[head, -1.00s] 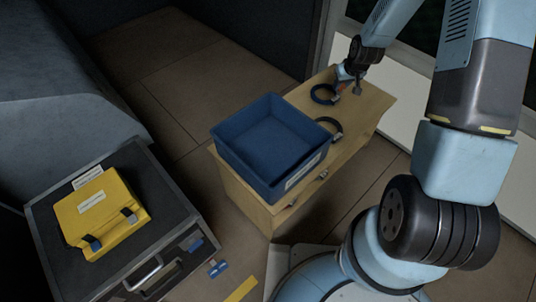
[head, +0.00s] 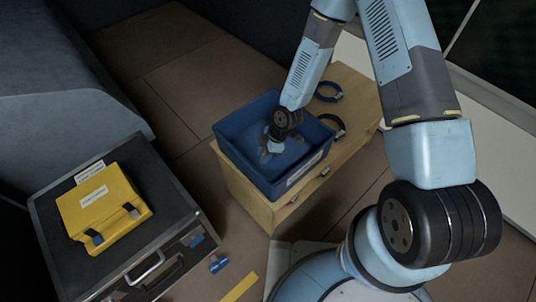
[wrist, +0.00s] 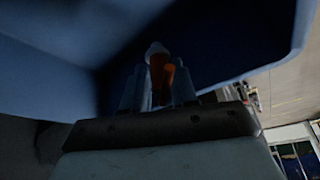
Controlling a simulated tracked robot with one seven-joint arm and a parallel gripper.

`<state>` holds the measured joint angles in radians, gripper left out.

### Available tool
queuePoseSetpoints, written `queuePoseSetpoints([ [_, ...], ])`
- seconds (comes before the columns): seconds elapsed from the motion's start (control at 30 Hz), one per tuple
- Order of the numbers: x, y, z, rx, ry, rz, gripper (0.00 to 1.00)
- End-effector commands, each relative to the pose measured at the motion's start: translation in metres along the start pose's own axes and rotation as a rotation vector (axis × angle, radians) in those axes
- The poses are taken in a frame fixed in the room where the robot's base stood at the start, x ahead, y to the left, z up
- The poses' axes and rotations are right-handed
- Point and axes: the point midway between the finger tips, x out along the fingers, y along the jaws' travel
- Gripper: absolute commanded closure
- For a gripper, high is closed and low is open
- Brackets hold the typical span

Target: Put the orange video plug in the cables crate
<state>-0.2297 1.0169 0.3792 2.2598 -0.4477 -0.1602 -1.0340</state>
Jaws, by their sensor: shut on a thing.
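The orange video plug (wrist: 158,68) is between the fingers of my gripper (wrist: 158,88) in the wrist view, with a pale tip at its far end. My gripper (head: 268,152) is shut on it and is inside the blue crate (head: 240,165) in the head view, within its walls. The plug is too small and too covered by the gripper to make out well in the head view. The crate's blue wall (wrist: 50,70) fills much of the wrist view. I cannot tell whether the plug touches the crate floor. The writing on the crate's label is too small to read.
The crate stands on a wooden cabinet (head: 355,100). Two dark cable loops lie behind it, one at the back (head: 328,92) and one beside the crate (head: 338,128). A yellow case (head: 100,212) lies on a black flight case (head: 165,215) at the left.

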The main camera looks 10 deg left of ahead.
Motion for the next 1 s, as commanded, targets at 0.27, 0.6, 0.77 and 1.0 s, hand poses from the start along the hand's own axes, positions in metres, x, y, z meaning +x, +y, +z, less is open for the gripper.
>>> queuePoseSetpoints([
  [0.27, 0.038, -0.002, 0.014, -0.003, 0.000, -0.005, 1.00],
  [0.6, 0.058, -0.001, 0.023, -0.002, 0.000, -0.002, 1.00],
  [0.77, 0.076, -0.001, 0.030, -0.002, -0.001, -0.003, 1.00],
  [1.0, 0.091, -0.001, 0.036, -0.003, 0.000, -0.002, 1.00],
])
